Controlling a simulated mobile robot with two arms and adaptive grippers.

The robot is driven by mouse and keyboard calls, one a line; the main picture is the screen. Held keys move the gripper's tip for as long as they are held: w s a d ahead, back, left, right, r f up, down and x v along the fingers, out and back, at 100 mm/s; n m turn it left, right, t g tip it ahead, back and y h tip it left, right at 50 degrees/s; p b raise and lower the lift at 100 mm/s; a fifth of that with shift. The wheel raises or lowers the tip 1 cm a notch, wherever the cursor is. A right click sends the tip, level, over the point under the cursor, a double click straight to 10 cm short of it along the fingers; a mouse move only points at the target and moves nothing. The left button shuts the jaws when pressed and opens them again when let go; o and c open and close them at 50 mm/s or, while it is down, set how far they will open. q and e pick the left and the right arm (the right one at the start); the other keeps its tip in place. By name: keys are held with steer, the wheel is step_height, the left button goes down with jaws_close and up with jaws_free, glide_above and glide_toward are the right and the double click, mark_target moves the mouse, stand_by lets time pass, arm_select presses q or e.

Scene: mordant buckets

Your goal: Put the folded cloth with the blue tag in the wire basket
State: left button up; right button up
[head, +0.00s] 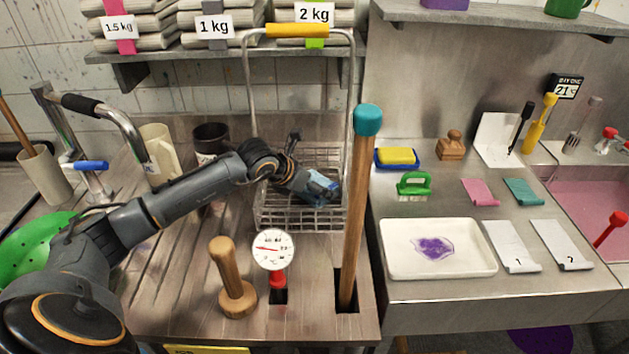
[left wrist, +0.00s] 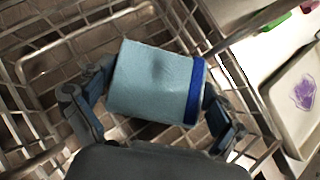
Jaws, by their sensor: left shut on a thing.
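The folded cloth is light blue with a dark blue tag band along one edge; it shows in the left wrist view (left wrist: 152,82) and in the head view (head: 324,184). My left gripper (head: 312,188) is shut on it, with one finger on each side in the left wrist view (left wrist: 155,98). The wire basket (head: 270,217) stands on the wooden drainboard, with a tall handle with a yellow grip. The cloth is over the basket, within its walls in the left wrist view; whether it touches the basket floor I cannot tell. My right gripper is not in view.
A teal-topped wooden pole (head: 357,200) stands close at the basket's right front. A dial gauge (head: 272,250) and a wooden pestle (head: 231,280) stand in front. A dark mug (head: 209,140) is left of the basket. The shelf with weighted stacks (head: 214,30) is behind it.

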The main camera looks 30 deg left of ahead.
arm_select(q)
steer(key=shift+f, duration=0.1)
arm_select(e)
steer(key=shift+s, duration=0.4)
arm_select(q)
steer(key=shift+f, duration=0.1)
steer(key=o, duration=0.8)
steer(key=shift+f, duration=0.1)
steer(key=shift+o, duration=0.6)
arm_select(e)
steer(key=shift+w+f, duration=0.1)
arm_select(q)
steer(key=shift+r, duration=0.2)
steer(key=shift+s+r, duration=0.1)
steer(key=b+v, duration=0.2)
steer(key=v, duration=0.9)
steer(key=shift+s+r+b, duration=0.25)
steer(key=shift+r+b, duration=0.1)
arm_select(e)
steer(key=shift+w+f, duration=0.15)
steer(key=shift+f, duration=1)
